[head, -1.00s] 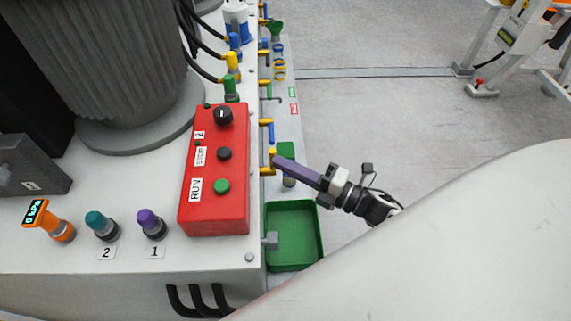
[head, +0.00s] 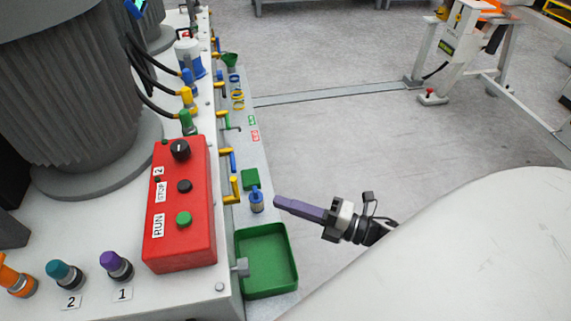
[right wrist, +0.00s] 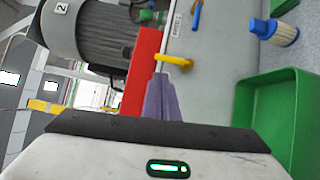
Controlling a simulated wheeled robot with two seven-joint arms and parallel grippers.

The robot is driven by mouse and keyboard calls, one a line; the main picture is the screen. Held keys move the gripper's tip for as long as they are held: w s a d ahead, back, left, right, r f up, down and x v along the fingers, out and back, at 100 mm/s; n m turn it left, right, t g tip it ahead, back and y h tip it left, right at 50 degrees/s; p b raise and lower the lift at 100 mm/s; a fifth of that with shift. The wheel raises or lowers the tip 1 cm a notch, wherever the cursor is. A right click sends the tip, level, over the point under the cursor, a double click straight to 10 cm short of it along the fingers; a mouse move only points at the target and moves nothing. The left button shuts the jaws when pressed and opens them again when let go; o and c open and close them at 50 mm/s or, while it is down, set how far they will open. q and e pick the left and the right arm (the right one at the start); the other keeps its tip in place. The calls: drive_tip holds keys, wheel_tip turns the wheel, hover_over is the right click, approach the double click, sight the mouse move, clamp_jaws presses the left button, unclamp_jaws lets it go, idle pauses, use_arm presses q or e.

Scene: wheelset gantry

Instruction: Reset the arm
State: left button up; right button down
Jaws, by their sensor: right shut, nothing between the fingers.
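My right gripper (head: 279,202) has purple fingers and is shut with nothing between them. In the head view it hangs over the floor just right of the machine's side shelf, apart from the blue fitting (head: 256,199) there. In the right wrist view the closed purple fingers (right wrist: 161,97) point toward the red control box and a yellow hook. My left gripper is in neither view.
The red control box (head: 181,217) with RUN and STOP buttons stands on the white machine top. A green tray (head: 267,262) hangs at its side, below my gripper. Yellow hooks (head: 232,190) stick out along the edge.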

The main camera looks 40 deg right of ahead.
idle(0.3)
drive_tip(key=s+a+f+m+g+h, duration=0.3)
drive_tip(key=s+a+f+m, duration=0.2)
drive_tip(key=m, duration=0.6)
drive_tip(key=s+a+f+m+g+h, duration=0.4)
drive_tip(key=s+f+m, duration=0.4)
drive_tip(key=m, duration=0.4)
drive_tip(key=shift+a+f, duration=0.45)
drive_tip(key=shift+a, duration=0.15)
